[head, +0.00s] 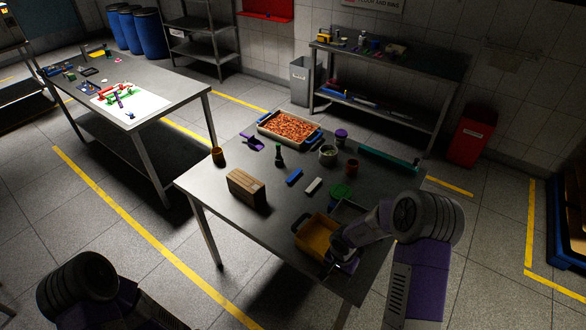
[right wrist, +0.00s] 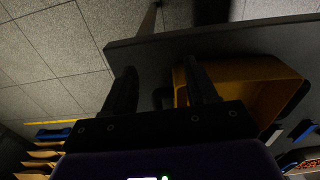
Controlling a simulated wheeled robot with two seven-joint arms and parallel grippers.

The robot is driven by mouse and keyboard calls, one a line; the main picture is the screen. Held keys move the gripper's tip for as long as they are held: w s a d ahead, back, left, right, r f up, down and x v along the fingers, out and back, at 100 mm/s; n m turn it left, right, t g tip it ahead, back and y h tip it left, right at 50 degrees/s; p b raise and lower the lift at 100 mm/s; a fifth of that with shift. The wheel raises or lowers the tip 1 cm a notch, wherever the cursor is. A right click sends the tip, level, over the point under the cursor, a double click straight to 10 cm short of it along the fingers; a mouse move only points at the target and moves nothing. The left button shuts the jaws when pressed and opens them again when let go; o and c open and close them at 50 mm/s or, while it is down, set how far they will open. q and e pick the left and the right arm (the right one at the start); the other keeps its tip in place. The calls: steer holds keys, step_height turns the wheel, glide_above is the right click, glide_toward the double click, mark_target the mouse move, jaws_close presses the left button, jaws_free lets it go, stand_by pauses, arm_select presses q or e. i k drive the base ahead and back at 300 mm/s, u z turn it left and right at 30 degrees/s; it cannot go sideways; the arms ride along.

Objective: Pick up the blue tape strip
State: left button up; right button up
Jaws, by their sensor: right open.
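A small blue strip or block (head: 294,176) lies on the middle of the near table, beside a white one. It may be the blue tape strip, but it is too small to be sure. My right gripper (head: 346,264) is at the table's front right, by the right side of a yellow bin (head: 304,231). In the right wrist view its two fingers (right wrist: 161,88) are apart with nothing seen held, and the yellow bin (right wrist: 255,72) is just beyond the right finger. My left arm shows at the bottom left of the head view, but its gripper is out of the picture.
The near table (head: 228,208) also holds a brown block (head: 246,187), a tray of orange-red pieces (head: 289,128), a purple scoop (head: 252,143), a green bottle (head: 279,156), a long teal item (head: 388,160) and several cups. Its front left is clear.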

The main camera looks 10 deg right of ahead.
mark_target(298, 170)
steer(key=i, duration=1.8)
